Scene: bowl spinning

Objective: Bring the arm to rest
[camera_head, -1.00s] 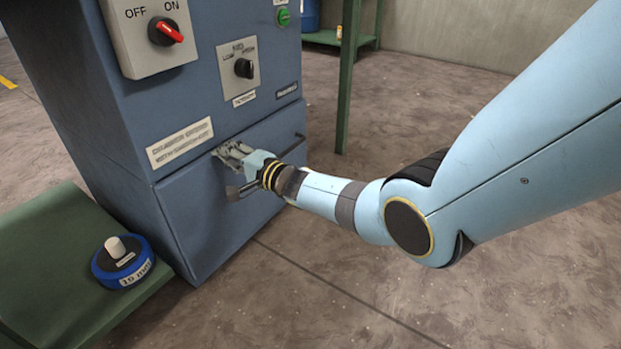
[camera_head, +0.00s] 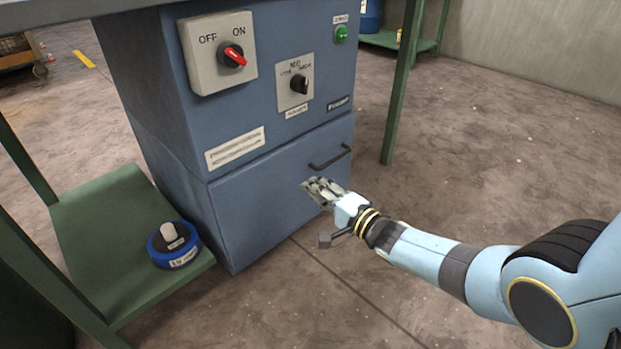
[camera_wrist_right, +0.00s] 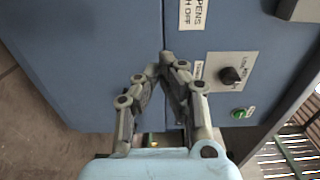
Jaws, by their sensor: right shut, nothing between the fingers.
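My right gripper (camera_head: 318,188) is in the head view, in front of the lower drawer panel of a blue cabinet (camera_head: 290,170). It is left of and below the dark drawer handle (camera_head: 330,160) and does not hold it. In the right wrist view the gripper's fingers (camera_wrist_right: 158,70) come together at the tips, with nothing between them, and the cabinet face (camera_wrist_right: 90,60) lies beyond. My left gripper is not in these views.
The cabinet carries a red ON/OFF switch (camera_head: 234,56), a black selector knob (camera_head: 299,84) and a green button (camera_head: 341,34). A blue round weight (camera_head: 173,244) sits on a green shelf (camera_head: 110,225) at left. A green post (camera_head: 402,85) stands at right. The floor in front is open.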

